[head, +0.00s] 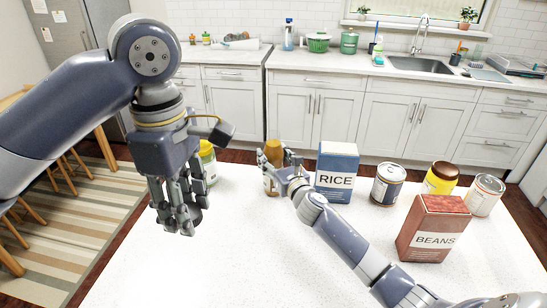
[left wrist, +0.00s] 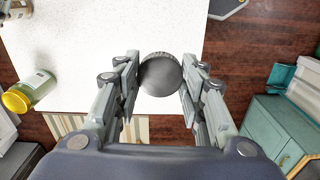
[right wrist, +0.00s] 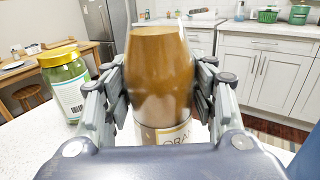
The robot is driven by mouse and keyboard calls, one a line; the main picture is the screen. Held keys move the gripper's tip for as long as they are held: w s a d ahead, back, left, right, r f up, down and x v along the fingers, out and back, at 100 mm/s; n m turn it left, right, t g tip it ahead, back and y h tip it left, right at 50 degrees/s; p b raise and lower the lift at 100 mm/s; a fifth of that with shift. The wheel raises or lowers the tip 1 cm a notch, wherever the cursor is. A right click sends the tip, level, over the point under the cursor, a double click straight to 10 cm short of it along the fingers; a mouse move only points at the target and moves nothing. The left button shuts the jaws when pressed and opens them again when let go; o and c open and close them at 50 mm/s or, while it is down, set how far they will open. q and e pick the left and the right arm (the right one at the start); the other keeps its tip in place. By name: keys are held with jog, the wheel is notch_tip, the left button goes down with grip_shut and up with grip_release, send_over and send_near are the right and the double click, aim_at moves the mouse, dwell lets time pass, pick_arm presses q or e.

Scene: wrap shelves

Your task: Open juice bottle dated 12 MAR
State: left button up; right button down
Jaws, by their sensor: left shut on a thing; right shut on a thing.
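An orange-brown juice bottle (head: 272,152) stands upright near the table's far edge. My right gripper (head: 280,175) is shut around its body. In the right wrist view the bottle (right wrist: 160,75) shows part of a label reading "ORA"; no date is readable. No cap shows on its top. My left gripper (head: 183,218) is away to the left of the bottle, pointing down near the table's left side. The left wrist view shows it shut on a round dark cap (left wrist: 161,75) with a ridged edge.
A yellow-lidded green jar (head: 207,163) stands left of the bottle. Right of it are a blue RICE box (head: 337,175), a dark-labelled can (head: 387,184), a brown-lidded yellow jar (head: 440,178), another can (head: 485,195) and a BEANS box (head: 432,232). The front-left table (head: 200,275) is clear.

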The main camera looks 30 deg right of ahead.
dwell(0.3)
jog(key=c, duration=0.6)
grip_release()
jog(key=shift+s+f, duration=0.1)
jog(key=shift+f, duration=0.05)
jog(key=shift+c, duration=0.2)
